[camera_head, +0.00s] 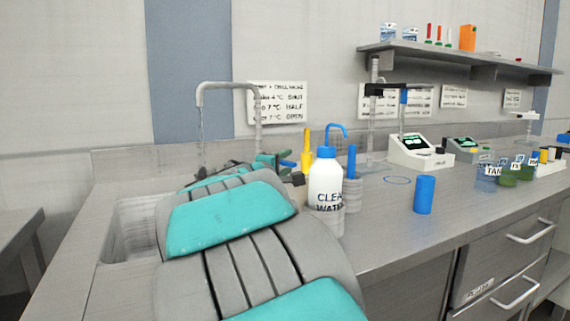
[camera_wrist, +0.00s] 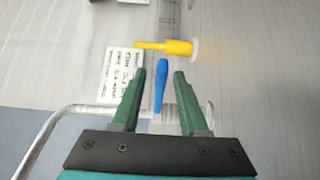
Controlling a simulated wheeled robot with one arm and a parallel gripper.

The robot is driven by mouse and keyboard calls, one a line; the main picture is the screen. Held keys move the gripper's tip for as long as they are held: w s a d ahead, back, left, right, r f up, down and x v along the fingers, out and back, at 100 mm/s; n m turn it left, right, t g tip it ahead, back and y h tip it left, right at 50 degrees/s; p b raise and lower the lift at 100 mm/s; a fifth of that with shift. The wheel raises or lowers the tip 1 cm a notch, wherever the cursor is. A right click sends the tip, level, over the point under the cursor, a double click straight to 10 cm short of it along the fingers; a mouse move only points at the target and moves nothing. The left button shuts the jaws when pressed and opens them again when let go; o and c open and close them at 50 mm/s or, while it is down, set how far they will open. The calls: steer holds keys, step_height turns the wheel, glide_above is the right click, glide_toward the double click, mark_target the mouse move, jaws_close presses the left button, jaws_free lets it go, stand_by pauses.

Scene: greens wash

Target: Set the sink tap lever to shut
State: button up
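The sink tap (camera_head: 201,92) is a grey arched pipe behind the sink, and a thin stream of water falls from its spout. In the wrist view the tap pipe (camera_wrist: 85,109) crosses the lower left. A blue lever (camera_wrist: 161,84) rises from a pale mount beside the pipe. My gripper (camera_wrist: 154,74) is open, with its green fingers on either side of the lever in the picture. A gap shows on each side, and I cannot tell the depth between them. In the head view my gripper (camera_head: 272,162) is near the tap's foot; my arm hides the lever there.
A sign (camera_head: 280,102) hangs behind the tap. A yellow item (camera_head: 306,150) stands just right of my gripper; a yellow item (camera_wrist: 178,47) also lies beyond the fingertips in the wrist view. A white bottle (camera_head: 325,183) and a blue cylinder (camera_head: 424,195) stand on the counter.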

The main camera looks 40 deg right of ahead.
jaws_close()
stand_by(1.2)
